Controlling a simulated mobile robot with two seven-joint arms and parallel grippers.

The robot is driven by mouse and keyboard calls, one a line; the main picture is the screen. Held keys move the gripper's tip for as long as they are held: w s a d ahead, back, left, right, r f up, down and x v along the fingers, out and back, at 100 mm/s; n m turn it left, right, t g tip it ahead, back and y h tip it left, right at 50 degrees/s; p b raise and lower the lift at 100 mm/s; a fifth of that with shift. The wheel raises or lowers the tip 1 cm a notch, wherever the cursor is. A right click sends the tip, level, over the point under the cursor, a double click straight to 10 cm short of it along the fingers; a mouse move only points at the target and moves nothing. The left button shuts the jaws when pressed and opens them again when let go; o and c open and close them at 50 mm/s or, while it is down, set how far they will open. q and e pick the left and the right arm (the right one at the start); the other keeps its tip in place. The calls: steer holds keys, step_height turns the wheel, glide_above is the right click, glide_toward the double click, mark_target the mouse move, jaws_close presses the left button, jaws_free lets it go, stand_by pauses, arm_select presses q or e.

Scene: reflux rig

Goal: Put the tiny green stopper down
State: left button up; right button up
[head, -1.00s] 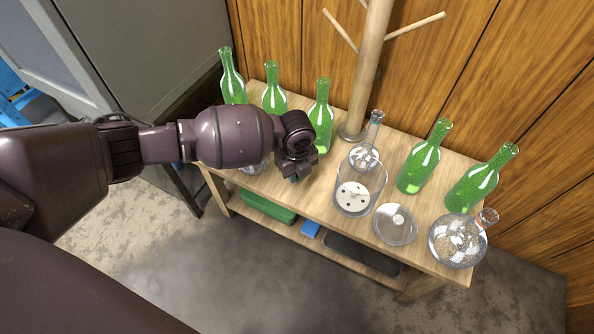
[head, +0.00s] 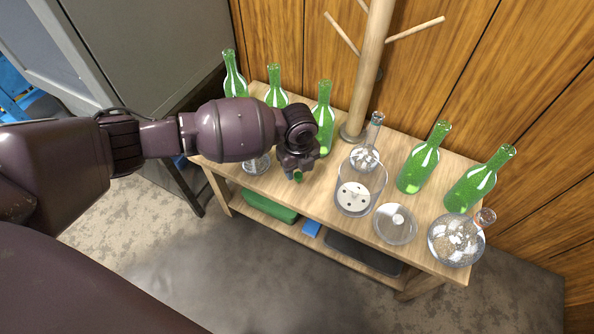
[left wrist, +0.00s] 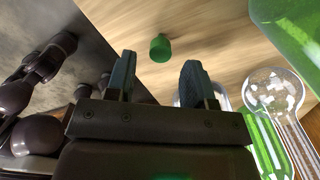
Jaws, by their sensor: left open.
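The tiny green stopper (head: 298,177) shows just below my left gripper (head: 291,172), near the front edge of the wooden table (head: 324,204). In the left wrist view, the stopper (left wrist: 160,48) is a small green cylinder against the wood, between and just beyond the two fingertips (left wrist: 159,66). The fingers are spread, with a gap on both sides of the stopper. It looks free of them. I cannot tell for certain whether it rests on the wood. My right gripper is in neither view.
Green bottles stand along the back, such as this one (head: 419,168). A clear beaker (head: 352,200), a round glass dish (head: 395,223) and a round flask (head: 456,240) are to the right. A wooden rack post (head: 369,70) rises behind. A lower shelf holds a green box (head: 268,207).

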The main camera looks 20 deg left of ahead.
mark_target(298, 174)
arm_select(q)
step_height(298, 174, up, 10)
steer(key=p, duration=0.2)
steer(key=shift+f+p, duration=0.25)
steer(key=shift+p, duration=0.15)
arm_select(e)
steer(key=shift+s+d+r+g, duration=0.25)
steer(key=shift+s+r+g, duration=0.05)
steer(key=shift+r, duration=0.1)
